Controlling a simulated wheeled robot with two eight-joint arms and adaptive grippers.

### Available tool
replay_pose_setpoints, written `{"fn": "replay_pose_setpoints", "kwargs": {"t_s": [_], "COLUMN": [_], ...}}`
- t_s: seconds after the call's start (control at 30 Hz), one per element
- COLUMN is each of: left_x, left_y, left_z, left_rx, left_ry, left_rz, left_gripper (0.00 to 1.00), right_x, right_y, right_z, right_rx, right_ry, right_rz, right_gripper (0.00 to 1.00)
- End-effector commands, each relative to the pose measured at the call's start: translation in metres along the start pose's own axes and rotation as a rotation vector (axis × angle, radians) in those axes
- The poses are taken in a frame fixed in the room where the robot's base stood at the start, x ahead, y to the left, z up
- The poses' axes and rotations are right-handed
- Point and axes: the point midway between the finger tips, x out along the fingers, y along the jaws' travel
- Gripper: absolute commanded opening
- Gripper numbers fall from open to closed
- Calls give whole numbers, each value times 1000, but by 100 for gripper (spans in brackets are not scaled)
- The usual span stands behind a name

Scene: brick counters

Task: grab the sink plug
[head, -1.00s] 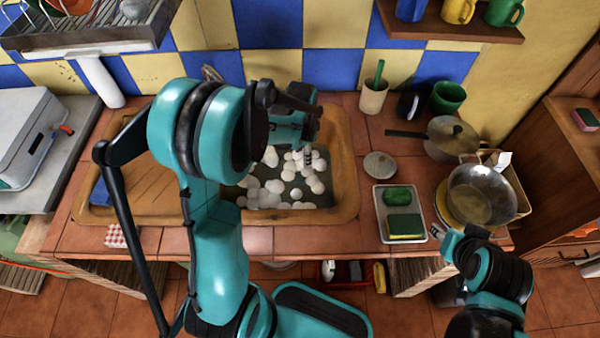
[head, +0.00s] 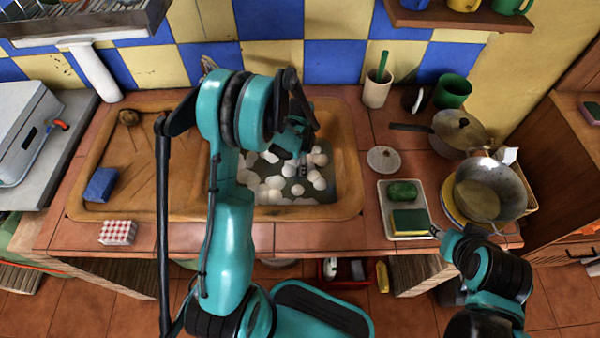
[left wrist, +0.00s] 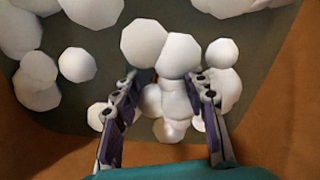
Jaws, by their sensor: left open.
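My left gripper (head: 296,150) reaches down into the sink basin (head: 348,195), among white foam balls (head: 275,183) on dark water. In the left wrist view its two fingers (left wrist: 166,112) are apart, with a stack of foam balls (left wrist: 172,98) between and beyond them. I cannot make out a sink plug in the basin; foam, water and my arm hide parts of it. A round pale disc with a small knob (head: 384,159) lies on the counter right of the sink; I cannot tell if it is a plug. My right gripper (head: 445,238) is by the counter's front edge, near the tray.
A tray (head: 427,222) holds a green lump and a sponge. A steel wok (head: 490,190) and a lidded pan (head: 459,130) stand at the right. A checked box (head: 118,232) sits in front.

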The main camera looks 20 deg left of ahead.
Motion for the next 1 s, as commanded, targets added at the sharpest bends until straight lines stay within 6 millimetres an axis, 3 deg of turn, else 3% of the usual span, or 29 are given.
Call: {"fn": "replay_pose_setpoints", "kwargs": {"t_s": [0.1,0.27,0.3,0.67,1.0], "left_x": [-2,-2,-2,-6,-72], "left_y": [0,0,0,0,0], "left_z": [0,0,0,0,0], "left_rx": [0,0,0,0,0], "left_ry": [0,0,0,0,0], "left_rz": [0,0,0,0,0], "left_gripper": [42,3,0,0,0], "right_x": [-1,-1,-1,-3,-27], "right_y": [0,0,0,0,0], "right_z": [-1,-1,-1,-2,-20], "right_rx": [0,0,0,0,0], "right_ry": [0,0,0,0,0], "right_rz": [0,0,0,0,0], "right_gripper": [40,40,40,40,40]}}
